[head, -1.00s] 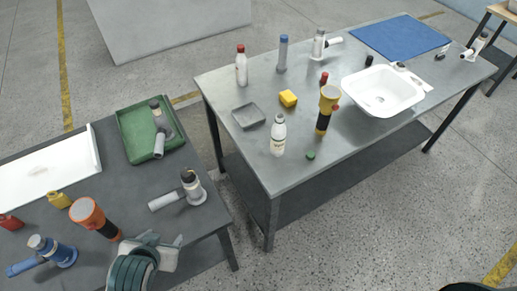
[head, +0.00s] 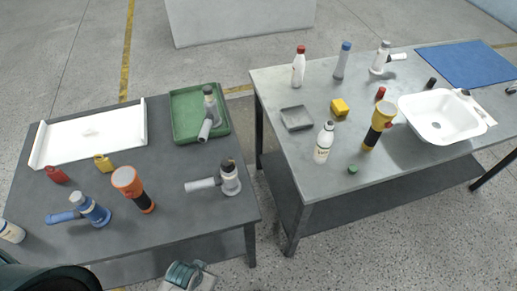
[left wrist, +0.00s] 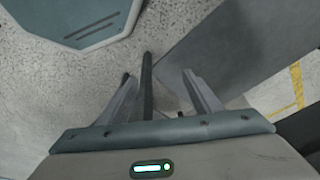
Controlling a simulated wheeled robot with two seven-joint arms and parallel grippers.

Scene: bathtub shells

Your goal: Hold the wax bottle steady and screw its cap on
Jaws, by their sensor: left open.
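A white bottle (head: 323,144) with a bare-looking grey neck stands upright near the front edge of the right-hand steel table; I take it for the wax bottle, though its label is too small to read. A small green cap (head: 353,169) lies on the tabletop just right of its base, apart from it. My left gripper (left wrist: 168,95) is open in the left wrist view, with only floor and a dark grey surface beyond its fingers. It is far from the bottle. A teal part of my arm shows at the bottom edge of the head view. My right gripper is not in view.
The left table (head: 165,215) holds a green tray (head: 177,128), orange flashlight (head: 127,180) and tools. A floor gap separates the tables.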

